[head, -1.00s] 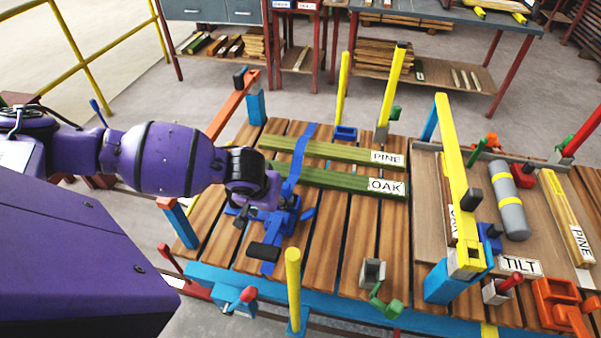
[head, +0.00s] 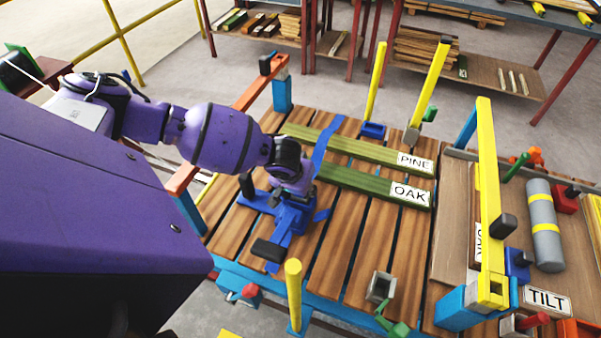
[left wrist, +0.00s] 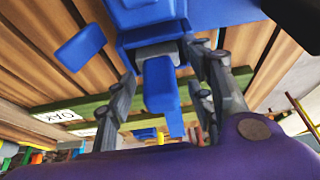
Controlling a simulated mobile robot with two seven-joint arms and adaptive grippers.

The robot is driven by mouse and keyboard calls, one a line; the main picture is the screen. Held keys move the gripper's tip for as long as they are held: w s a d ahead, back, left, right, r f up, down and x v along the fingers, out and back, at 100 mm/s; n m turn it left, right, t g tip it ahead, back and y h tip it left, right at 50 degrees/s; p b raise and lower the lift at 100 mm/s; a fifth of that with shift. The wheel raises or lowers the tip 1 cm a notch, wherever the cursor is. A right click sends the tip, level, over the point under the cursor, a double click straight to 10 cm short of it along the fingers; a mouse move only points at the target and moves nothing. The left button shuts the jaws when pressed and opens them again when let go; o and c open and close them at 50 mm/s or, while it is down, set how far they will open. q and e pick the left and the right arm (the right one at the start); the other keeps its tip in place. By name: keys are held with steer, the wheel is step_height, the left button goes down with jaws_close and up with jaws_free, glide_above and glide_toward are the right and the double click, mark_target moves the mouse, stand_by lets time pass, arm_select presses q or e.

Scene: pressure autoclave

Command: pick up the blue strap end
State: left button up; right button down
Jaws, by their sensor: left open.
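The blue strap (head: 326,140) runs across two green boards on the slatted wooden table, down to a blue buckle (head: 286,218) with a black-tipped lever. My left gripper (head: 292,192) is low over the buckle and hides part of it. In the left wrist view, its fingers (left wrist: 163,92) are open, one on each side of a hanging blue strap end (left wrist: 159,84). I see no clear contact between the fingers and this strap end. The blue buckle (left wrist: 150,18) is at the top of that view. My right gripper is not in view.
The boards carry labels PINE (head: 414,161) and OAK (head: 409,194). Yellow posts (head: 293,290) stand at the table's front and back. A yellow bar (head: 487,200) and a grey cylinder (head: 543,225) are at the right. Bare slats lie right of the buckle.

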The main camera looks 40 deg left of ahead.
arm_select(q)
steer(key=shift+w, duration=0.1)
steer(key=c, duration=1.1)
steer(key=shift+r, duration=0.1)
steer(key=shift+c, duration=0.2)
